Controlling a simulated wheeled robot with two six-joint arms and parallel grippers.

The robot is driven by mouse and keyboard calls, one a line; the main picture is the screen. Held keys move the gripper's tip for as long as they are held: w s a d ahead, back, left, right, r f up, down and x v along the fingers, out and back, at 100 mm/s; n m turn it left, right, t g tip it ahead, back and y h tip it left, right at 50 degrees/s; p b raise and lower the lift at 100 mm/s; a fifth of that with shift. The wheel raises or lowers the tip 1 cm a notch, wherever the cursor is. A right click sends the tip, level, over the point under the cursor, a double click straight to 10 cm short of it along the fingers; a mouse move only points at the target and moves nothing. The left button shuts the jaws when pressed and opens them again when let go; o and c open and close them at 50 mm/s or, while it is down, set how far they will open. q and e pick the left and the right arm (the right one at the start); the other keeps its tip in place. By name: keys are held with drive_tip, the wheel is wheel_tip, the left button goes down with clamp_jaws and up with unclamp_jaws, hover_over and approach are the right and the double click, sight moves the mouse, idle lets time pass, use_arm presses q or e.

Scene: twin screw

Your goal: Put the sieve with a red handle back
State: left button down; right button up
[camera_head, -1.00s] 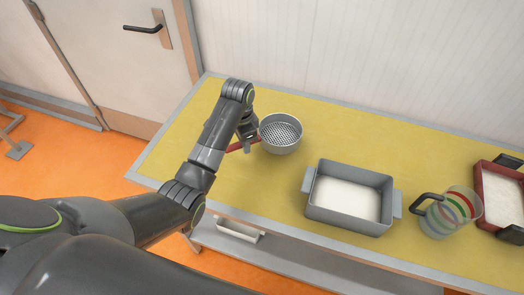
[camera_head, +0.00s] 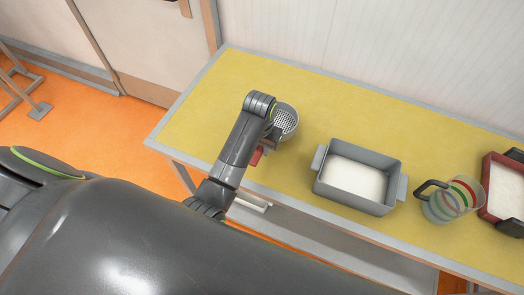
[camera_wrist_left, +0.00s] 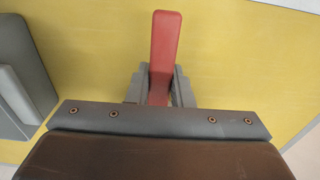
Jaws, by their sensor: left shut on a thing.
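The sieve (camera_head: 286,121) is a round grey metal bowl with a perforated bottom, over the left part of the yellow table top. My arm partly covers it in the head view. Its red handle (camera_head: 257,157) points toward the table's front edge. My left gripper (camera_head: 268,143) is shut on this handle. In the left wrist view, the red handle (camera_wrist_left: 165,45) stands between the grey fingers of the left gripper (camera_wrist_left: 160,88); the bowl is out of sight there. I cannot tell whether the sieve touches the table. My right gripper is not in view.
A grey tray (camera_head: 322,190) with white contents stands right of the sieve. Further right are a clear jug with coloured bands (camera_head: 438,208) and a red tray (camera_head: 487,190) with white contents. The yellow table (camera_head: 205,110) is clear at its left end, with a wall behind.

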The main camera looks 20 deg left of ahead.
use_arm(q)
drive_tip(key=shift+f+p, duration=0.35)
drive_tip(key=shift+f, duration=1.7)
drive_tip(key=c, duration=1.3)
unclamp_jaws()
